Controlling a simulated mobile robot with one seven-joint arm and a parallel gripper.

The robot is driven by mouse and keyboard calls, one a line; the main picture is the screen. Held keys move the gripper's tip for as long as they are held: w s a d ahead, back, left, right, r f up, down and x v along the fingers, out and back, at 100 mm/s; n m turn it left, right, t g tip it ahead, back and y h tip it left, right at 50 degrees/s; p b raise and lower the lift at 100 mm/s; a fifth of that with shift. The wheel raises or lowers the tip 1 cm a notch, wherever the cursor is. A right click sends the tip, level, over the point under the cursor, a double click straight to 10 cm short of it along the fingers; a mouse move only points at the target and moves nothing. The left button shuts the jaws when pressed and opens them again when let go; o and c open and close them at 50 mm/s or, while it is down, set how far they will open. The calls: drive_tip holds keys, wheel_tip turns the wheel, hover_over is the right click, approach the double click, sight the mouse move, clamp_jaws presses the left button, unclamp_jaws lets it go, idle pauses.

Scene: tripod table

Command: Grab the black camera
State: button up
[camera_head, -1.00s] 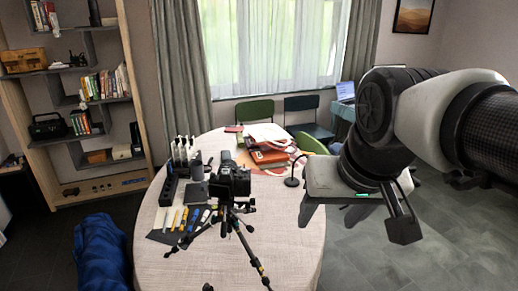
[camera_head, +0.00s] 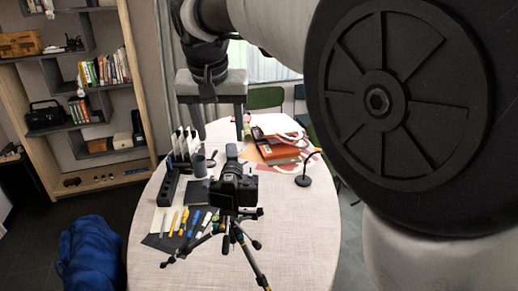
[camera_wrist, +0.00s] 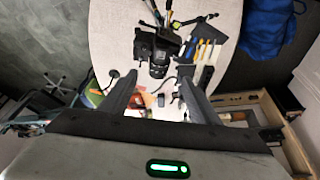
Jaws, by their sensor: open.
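The black camera (camera_head: 235,190) stands upright on a black tripod (camera_head: 238,238) at the near side of the round table in the head view. Its lens points toward the back. My gripper (camera_head: 220,128) is open and empty, with its fingers pointing down, above the table and beyond the camera in the head view. In the wrist view the camera (camera_wrist: 154,46) lies ahead, just past the gap between my open fingertips (camera_wrist: 158,74). I see no contact between the fingers and the camera.
Pens and tools on a dark mat (camera_head: 168,240), a black organizer (camera_head: 168,186) and a grey cup (camera_head: 199,163) are left of the camera. A small black stand (camera_head: 303,180) and red-orange books (camera_head: 276,150) are to the right. The table's (camera_head: 300,240) front right is clear.

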sight(228, 176)
drive_tip(key=x, duration=1.7)
drive_tip(key=shift+f+p, duration=0.1)
drive_tip(key=shift+p, duration=0.2)
drive_tip(key=shift+c, duration=0.4)
clamp_jaws()
drive_tip(key=shift+w, duration=0.1)
